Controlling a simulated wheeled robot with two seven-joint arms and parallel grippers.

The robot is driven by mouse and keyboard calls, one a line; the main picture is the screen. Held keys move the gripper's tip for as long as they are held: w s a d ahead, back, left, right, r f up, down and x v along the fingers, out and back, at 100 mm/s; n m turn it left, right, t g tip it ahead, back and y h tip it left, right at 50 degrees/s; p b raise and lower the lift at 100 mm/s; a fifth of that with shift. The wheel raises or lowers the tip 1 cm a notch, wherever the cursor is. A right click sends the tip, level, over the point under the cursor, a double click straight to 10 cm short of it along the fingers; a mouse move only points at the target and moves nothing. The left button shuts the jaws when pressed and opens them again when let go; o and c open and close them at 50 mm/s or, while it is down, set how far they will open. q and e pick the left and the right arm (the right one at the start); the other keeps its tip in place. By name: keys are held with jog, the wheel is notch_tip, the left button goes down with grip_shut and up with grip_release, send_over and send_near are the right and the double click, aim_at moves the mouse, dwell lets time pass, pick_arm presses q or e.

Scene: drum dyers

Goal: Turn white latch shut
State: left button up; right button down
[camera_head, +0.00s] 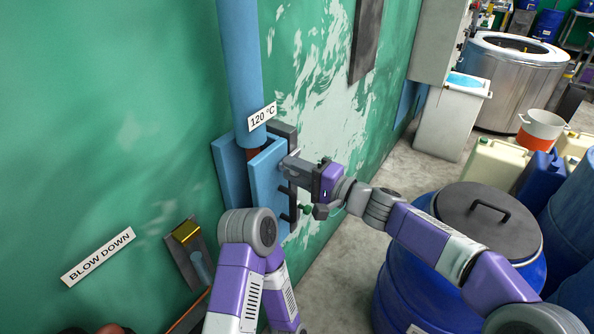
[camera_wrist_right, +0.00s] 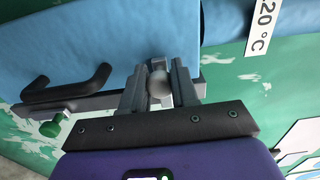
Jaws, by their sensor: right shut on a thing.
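The white latch (camera_wrist_right: 159,86) shows in the right wrist view as a pale rounded knob between my right gripper's fingers. My right gripper (camera_head: 291,165) is shut on it at the blue door panel (camera_head: 264,187), on the pipe housing against the wall. In the right wrist view the gripper (camera_wrist_right: 158,80) has a finger on each side of the latch. In the head view the fingers hide the latch. My left arm rises at bottom centre, bent at a grey joint, and its gripper does not show.
A black handle (camera_wrist_right: 75,86) and a green knob (camera_wrist_right: 54,126) sit beside the latch. A blue pipe (camera_head: 240,60) with a 120 °C label (camera_head: 262,117) runs up the green wall. A blue drum with a dark lid (camera_head: 487,219) stands at right, under my right arm.

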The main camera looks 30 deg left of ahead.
jog(key=c, duration=0.9)
grip_release()
jog(key=shift+a, duration=0.1)
jog(key=d, duration=0.7)
jog(key=shift+s+d, duration=0.3)
jog(key=shift+s, duration=0.1)
